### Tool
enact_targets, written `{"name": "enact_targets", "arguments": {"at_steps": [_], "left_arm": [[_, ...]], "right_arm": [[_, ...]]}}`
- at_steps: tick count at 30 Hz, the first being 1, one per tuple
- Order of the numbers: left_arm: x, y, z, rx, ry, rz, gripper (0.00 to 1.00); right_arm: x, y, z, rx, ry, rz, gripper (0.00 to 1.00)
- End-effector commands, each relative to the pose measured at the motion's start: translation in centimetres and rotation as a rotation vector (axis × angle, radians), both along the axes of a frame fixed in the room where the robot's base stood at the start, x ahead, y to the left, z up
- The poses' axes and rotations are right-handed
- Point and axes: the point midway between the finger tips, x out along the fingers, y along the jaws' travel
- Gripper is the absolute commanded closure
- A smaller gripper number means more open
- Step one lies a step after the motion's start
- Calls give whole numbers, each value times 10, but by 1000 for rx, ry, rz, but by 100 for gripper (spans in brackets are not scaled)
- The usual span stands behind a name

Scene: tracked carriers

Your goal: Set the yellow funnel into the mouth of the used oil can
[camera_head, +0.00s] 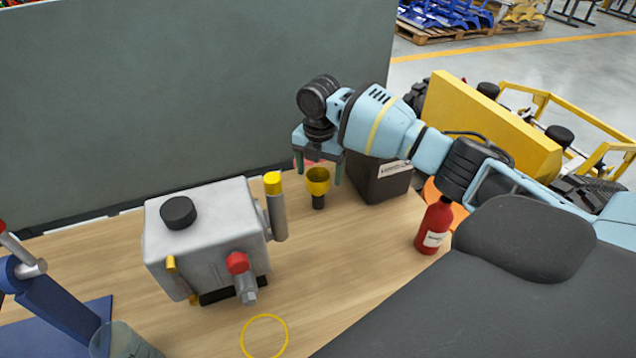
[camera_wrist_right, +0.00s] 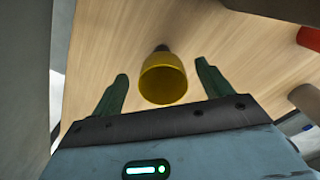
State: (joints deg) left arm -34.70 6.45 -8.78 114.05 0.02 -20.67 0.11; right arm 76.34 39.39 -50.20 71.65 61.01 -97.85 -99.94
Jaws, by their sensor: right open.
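The yellow funnel (camera_head: 318,186) is upright, wide cup up and dark spout down, over the wooden table; it also shows in the right wrist view (camera_wrist_right: 163,82). My right gripper (camera_head: 321,172) is open, its two fingers pointing down at either side of the funnel's cup. A dark box-shaped can with a white label (camera_head: 376,182), seemingly the used oil can, stands to the right of the funnel. My right arm hides its top and mouth. My left gripper is not in view.
A grey metal tank (camera_head: 205,235) with a black cap stands left of the funnel. A red bottle (camera_head: 434,225) stands near the right edge. A blue device (camera_head: 45,300) is at far left. A grey panel (camera_head: 180,90) rises behind. A yellow ring (camera_head: 264,317) lies in front.

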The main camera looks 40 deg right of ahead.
Motion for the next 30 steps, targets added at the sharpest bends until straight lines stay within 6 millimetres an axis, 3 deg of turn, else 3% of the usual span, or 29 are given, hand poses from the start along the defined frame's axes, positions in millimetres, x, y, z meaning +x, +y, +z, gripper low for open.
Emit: {"name": "enact_targets", "arguments": {"at_steps": [11,20,30], "left_arm": [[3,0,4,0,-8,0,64],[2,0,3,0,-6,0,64],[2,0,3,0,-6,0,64]], "right_arm": [[-7,9,-46,-1,3,0,22],[-6,8,-50,0,0,1,22],[-6,8,-50,0,0,0,64]]}}
